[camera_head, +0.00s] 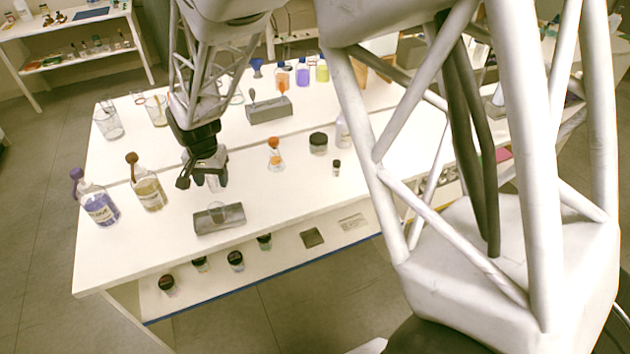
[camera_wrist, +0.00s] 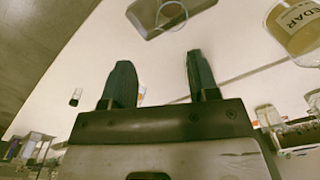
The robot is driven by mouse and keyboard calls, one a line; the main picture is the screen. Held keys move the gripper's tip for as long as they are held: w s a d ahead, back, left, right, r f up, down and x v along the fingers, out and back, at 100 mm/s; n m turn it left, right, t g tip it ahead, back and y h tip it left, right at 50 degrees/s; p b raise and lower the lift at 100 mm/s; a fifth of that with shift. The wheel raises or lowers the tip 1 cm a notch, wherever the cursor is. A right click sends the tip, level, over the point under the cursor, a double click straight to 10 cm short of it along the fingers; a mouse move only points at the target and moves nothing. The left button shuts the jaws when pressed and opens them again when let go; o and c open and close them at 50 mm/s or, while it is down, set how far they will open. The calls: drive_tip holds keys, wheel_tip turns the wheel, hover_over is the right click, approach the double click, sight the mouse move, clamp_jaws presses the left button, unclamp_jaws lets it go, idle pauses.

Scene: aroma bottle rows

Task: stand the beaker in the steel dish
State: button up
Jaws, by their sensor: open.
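A small clear glass beaker (camera_head: 217,211) stands upright on the grey steel dish (camera_head: 206,227), near the front edge of the table. In the wrist view, the beaker's round rim (camera_wrist: 184,14) shows over the dish (camera_wrist: 143,14) at the top, cut off by the frame. My gripper (camera_head: 203,182) is open, just behind the dish and apart from the beaker. In the wrist view my gripper (camera_wrist: 160,62) has its two dark fingers spread with nothing held between them.
A purple-stoppered bottle (camera_head: 101,208) and a brown-stoppered bottle (camera_head: 150,195) stand left of the dish. An orange flask (camera_head: 275,157), a dark-lidded jar (camera_head: 318,143) and a small vial (camera_head: 336,168) stand to the right. The tabletop right of the dish is clear.

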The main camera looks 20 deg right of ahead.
drive_tip(key=s+d+r+n+t, duration=0.1)
drive_tip(key=s+d+r, duration=0.4)
drive_tip(key=s+r, duration=0.2)
drive_tip(key=s+d+r+n, duration=0.1)
drive_tip(key=s+d+r, duration=0.45)
drive_tip(key=r, duration=0.25)
drive_tip(key=s+d+r+n, duration=0.1)
drive_tip(key=s+d+r, duration=0.1)
drive_tip(key=s, duration=0.7)
drive_tip(key=s+d+r+n+t, duration=0.1)
drive_tip(key=s+d+r+n, duration=0.1)
drive_tip(key=s, duration=0.7)
drive_tip(key=shift+s+d+r, duration=0.3)
drive_tip(key=shift+d+r, duration=0.15)
drive_tip(key=shift+d, duration=0.35)
